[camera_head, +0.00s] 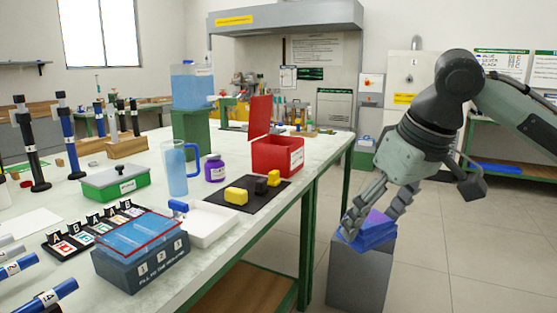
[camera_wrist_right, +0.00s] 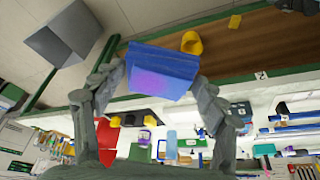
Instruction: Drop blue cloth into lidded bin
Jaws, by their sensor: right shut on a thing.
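The blue cloth (camera_head: 378,238) is a folded blue block with a purple patch. My right gripper (camera_head: 374,215) is shut on it; the cloth (camera_wrist_right: 160,72) also shows between both fingers in the right wrist view. In the head view it appears over the top of a grey pedestal, right of the table. The red lidded bin (camera_head: 277,157) stands on the table near its right edge, left of the gripper, with its red lid (camera_head: 260,116) raised upright. The bin's inside is hidden. My left gripper is not in view.
The grey pedestal (camera_head: 358,278) stands on the floor; its bare top (camera_wrist_right: 48,44) shows in the wrist view. The table's edge lies between gripper and bin. A black mat (camera_head: 236,204) with yellow blocks, a purple jar (camera_head: 215,169) and a blue jug (camera_head: 174,170) are near the bin.

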